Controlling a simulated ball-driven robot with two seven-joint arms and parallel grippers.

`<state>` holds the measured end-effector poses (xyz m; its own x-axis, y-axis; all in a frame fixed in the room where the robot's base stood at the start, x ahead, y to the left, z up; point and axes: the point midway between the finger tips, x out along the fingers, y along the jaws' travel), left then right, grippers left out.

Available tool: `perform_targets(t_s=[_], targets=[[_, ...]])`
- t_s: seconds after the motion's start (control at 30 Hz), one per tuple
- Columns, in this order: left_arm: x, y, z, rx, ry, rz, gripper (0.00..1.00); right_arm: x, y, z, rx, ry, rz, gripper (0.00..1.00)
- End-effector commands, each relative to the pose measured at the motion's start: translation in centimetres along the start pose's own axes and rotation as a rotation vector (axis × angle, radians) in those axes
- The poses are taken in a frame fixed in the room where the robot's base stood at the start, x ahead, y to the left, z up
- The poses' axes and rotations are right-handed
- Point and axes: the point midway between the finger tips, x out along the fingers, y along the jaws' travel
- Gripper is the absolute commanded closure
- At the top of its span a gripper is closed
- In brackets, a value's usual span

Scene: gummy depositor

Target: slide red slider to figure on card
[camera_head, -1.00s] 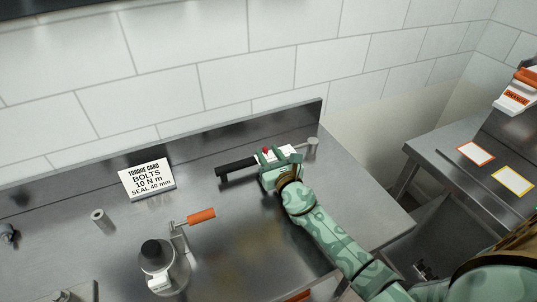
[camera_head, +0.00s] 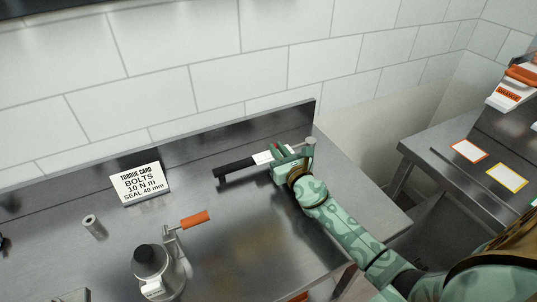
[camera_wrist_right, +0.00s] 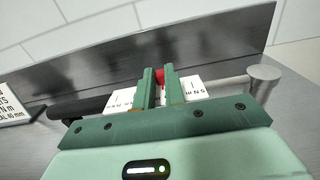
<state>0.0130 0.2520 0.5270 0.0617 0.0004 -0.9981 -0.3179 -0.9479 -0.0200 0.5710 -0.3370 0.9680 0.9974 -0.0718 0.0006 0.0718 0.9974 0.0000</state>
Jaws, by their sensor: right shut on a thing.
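A wrench-like tool lies at the back of the steel bench, with a black handle (camera_head: 235,168), a white scale plate (camera_head: 263,157) and a round grey end (camera_head: 311,141). My right gripper (camera_head: 286,150) is shut on the red slider, near the grey end. In the right wrist view the red slider (camera_wrist_right: 160,76) shows between the two green fingers, partly hidden by them. The torque card (camera_head: 139,183) reads BOLTS 10 N m, SEAL 40 mm. My left gripper is out of view.
A raised steel backsplash (camera_head: 215,140) runs behind the tool. The bench centre is clear.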

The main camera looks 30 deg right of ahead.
Motion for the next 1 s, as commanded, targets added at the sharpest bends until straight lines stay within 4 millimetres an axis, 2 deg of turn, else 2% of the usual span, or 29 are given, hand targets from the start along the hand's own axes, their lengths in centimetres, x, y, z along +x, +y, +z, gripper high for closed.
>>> perform_targets(t_s=[0.23,0.27,0.3,0.33,0.67,0.83,1.0], targets=[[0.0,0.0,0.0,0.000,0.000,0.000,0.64,0.0,0.0,0.0,0.001,0.001,0.000,1.00],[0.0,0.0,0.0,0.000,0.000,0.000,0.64,0.0,0.0,0.0,0.001,0.001,0.000,0.80],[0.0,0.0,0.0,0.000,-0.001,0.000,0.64,0.0,0.0,0.0,0.001,0.001,0.000,0.69],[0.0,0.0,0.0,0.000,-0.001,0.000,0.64,0.0,0.0,0.0,0.001,0.001,0.000,0.65],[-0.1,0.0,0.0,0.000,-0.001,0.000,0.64,-0.3,0.0,0.0,0.001,0.001,0.000,0.65],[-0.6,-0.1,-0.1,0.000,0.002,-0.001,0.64,-3.0,0.0,0.0,0.000,0.003,0.000,0.65],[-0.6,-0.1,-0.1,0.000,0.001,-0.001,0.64,-7.6,0.0,-0.2,0.000,0.004,0.001,0.65]])
